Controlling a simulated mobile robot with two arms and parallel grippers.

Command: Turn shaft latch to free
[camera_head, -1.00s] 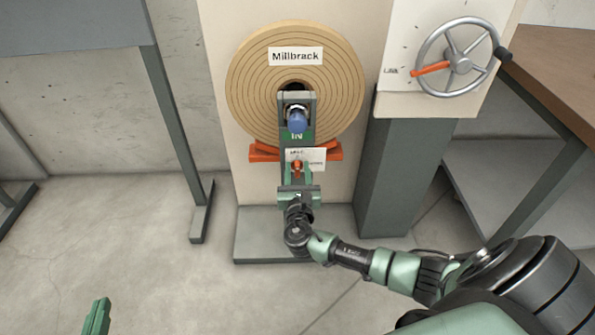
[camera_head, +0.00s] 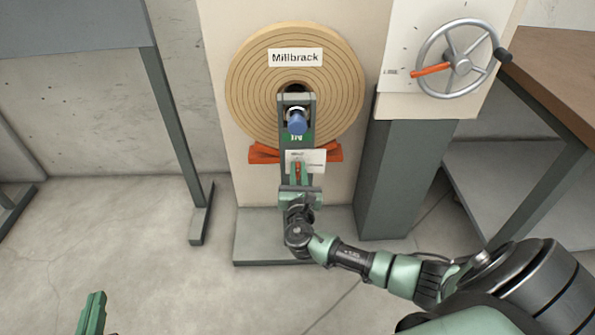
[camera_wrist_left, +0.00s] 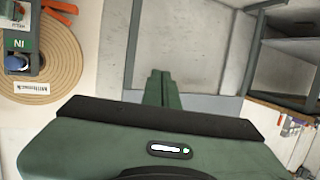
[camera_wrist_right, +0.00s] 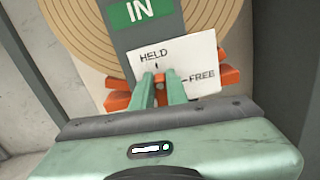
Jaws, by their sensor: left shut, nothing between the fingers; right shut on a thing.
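The orange shaft latch (camera_wrist_right: 159,78) sits on a white plate (camera_wrist_right: 200,60) marked HELD at the top and FREE at the right. My right gripper (camera_wrist_right: 161,85) is shut on the latch, its fingers on either side of it. Only a small part of the latch shows, near the HELD mark; its exact angle is hard to tell. In the head view the right gripper (camera_head: 299,172) reaches up to the plate (camera_head: 314,158) from below. My left gripper (camera_head: 93,302) is shut and empty at the lower left, over the floor; its fingers also show in the left wrist view (camera_wrist_left: 160,84).
Above the plate are a green IN label (camera_wrist_right: 139,11), a blue shaft end (camera_head: 297,122) and a tan spiral roll (camera_head: 250,85) labelled Millbrack. Orange supports (camera_head: 262,153) flank the plate. A handwheel (camera_head: 425,45) with an orange pointer is at the upper right. A brown-topped bench (camera_head: 555,75) stands far right.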

